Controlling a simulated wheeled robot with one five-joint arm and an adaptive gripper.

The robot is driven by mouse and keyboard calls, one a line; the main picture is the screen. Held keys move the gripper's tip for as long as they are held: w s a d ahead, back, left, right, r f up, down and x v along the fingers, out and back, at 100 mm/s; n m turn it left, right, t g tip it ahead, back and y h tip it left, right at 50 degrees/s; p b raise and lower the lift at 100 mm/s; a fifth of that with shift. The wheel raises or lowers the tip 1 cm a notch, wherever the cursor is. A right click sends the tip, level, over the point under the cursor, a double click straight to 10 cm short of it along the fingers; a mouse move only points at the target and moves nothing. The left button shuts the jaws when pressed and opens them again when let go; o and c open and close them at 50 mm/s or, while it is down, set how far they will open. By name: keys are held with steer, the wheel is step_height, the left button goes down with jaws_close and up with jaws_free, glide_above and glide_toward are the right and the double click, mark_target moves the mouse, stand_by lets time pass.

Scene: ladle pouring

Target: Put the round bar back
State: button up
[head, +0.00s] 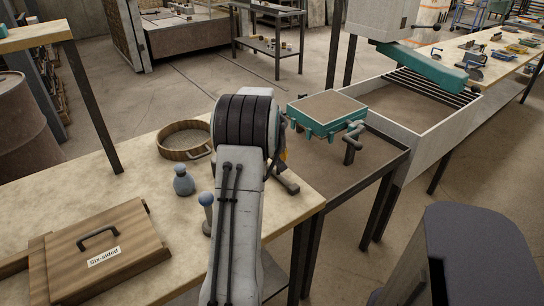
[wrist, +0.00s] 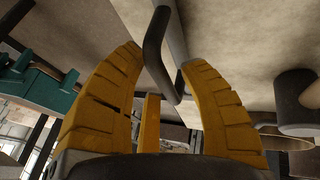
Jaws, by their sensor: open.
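A dark bent bar (wrist: 155,42), like a handle, shows between the fingertips beside a grey edge. I cannot tell whether the fingers touch it. In the head view my arm hides most of the gripper; only a bit of yellow finger (head: 284,153) shows above the table's right edge, near a dark grey metal piece (head: 287,184). I cannot make out for certain which thing is the round bar.
A wooden box lid marked "Six-sided" (head: 130,258) lies front left on the table (head: 95,185).

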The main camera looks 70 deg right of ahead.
steer(key=shift+r+p, duration=0.3)
steer(key=v, duration=1.1)
steer(key=shift+a+r+b, duration=0.25)
steer(key=shift+r+b, duration=0.05)
steer(key=shift+b, duration=0.1)
steer(key=w+a+n+t+y, duration=0.1)
steer(key=w+a, duration=0.4)
steer(key=a, duration=0.4)
steer(key=w+a+r+n+y, duration=0.1)
steer(key=w+a, duration=0.5)
steer(key=a, duration=0.3)
steer(key=w+a+n+t+y, duration=0.15)
steer(key=w+a, duration=0.35)
steer(key=a, duration=0.5)
steer(key=s+a+f+n+y, duration=0.1)
steer(key=s+a, duration=0.3)
steer(key=a, duration=0.7)
steer(key=s+a+f+n+y, duration=0.1)
steer(key=s+a, duration=0.4)
steer(key=a, duration=0.6)
step_height(320, 180, down, 2)
steer(key=shift+f+n+g, duration=0.25)
steer(key=shift+n+g, duration=0.2)
steer(key=shift+n, duration=0.3)
steer(key=shift+a, duration=0.15)
